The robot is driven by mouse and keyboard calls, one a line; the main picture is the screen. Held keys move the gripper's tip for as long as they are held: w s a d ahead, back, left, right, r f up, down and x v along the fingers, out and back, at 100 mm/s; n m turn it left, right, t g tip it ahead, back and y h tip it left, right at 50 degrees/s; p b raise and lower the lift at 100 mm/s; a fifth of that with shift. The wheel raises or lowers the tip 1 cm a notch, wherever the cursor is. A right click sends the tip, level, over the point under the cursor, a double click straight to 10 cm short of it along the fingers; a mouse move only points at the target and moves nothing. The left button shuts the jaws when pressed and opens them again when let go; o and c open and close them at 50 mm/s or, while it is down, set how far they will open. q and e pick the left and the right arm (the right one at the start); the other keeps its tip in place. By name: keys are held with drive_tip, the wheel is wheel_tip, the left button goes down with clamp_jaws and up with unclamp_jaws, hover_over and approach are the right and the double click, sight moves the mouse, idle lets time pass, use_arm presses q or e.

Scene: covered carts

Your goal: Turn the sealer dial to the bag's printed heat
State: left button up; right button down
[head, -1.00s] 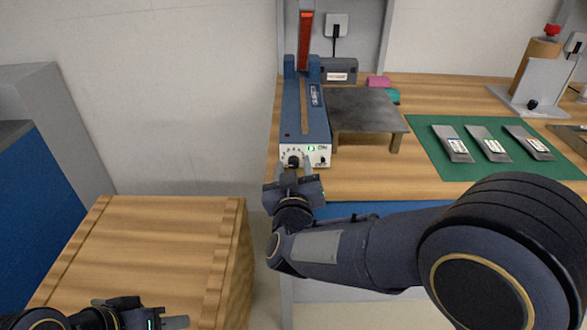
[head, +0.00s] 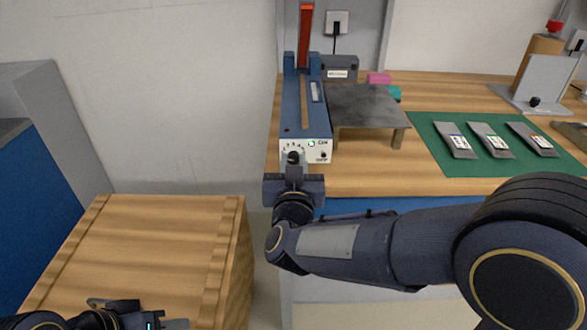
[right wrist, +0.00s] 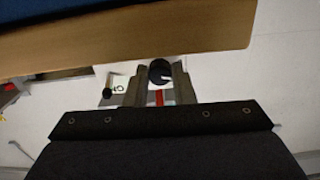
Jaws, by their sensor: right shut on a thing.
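The sealer (head: 291,115) is a long blue machine with a white front panel and a raised red-orange bar. Its black dial (head: 293,157) sits low on the panel's left, under a ring of small marks. My right gripper (head: 293,168) is at the dial, shut on it; the right wrist view shows the round dial (right wrist: 160,71), with a white mark, between the fingers (right wrist: 160,88). Three grey bags (head: 459,147) (head: 495,147) (head: 537,144) with white labels lie on the green mat (head: 430,135); their print is too small to read. My left gripper (head: 150,316) is at the bottom left, its jaws unclear.
A grey metal stand (head: 365,105) is right of the sealer, with pink (head: 379,78) and teal (head: 393,93) blocks behind it.

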drive_tip(key=m+b, duration=0.1)
drive_tip(key=m, duration=0.1)
drive_tip(key=m+b, duration=0.2)
drive_tip(key=shift+f+m, duration=0.2)
drive_tip(key=shift+m, duration=0.1)
drive_tip(key=shift+r+m+b, duration=0.15)
drive_tip(key=shift+m+b, duration=1)
drive_tip(key=shift+m, duration=0.75)
drive_tip(key=c, duration=1.2)
unclamp_jaws()
drive_tip(key=s, duration=0.8)
drive_tip(key=shift+p, duration=0.45)
drive_tip(key=shift+w, duration=0.1)
